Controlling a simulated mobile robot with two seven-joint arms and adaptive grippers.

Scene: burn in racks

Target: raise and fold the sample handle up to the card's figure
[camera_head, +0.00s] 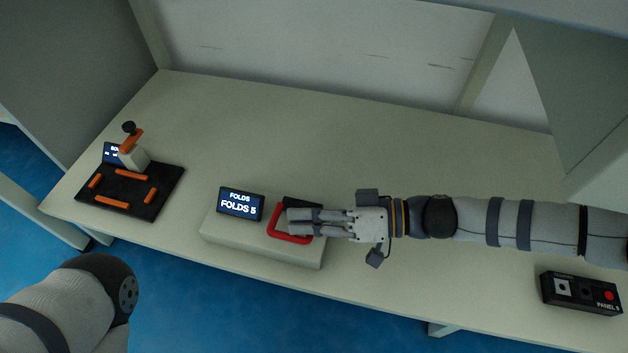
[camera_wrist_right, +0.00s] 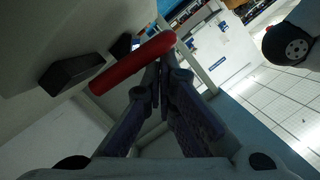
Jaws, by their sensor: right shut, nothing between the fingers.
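The red sample handle (camera_head: 275,233) is a loop on a low pale box (camera_head: 240,243) on the bench. A dark block (camera_head: 300,203) sits behind it on the box. In the right wrist view the handle's red bar (camera_wrist_right: 130,65) crosses at the fingertips. My right gripper (camera_head: 290,222) reaches in from the right over the handle and covers part of it. Its fingers (camera_wrist_right: 160,68) are shut together with nothing between them; whether they touch the bar I cannot tell. A small screen (camera_head: 240,204) on the box reads "FOLDS 5". My left gripper is out of view.
A black fixture board (camera_head: 118,207) with orange bars and a lever clamp (camera_head: 132,152) stands at the left. A black panel (camera_head: 581,293) with a red button lies at the right front. The bench (camera_head: 265,120) behind the box is clear; walls bound its back and sides.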

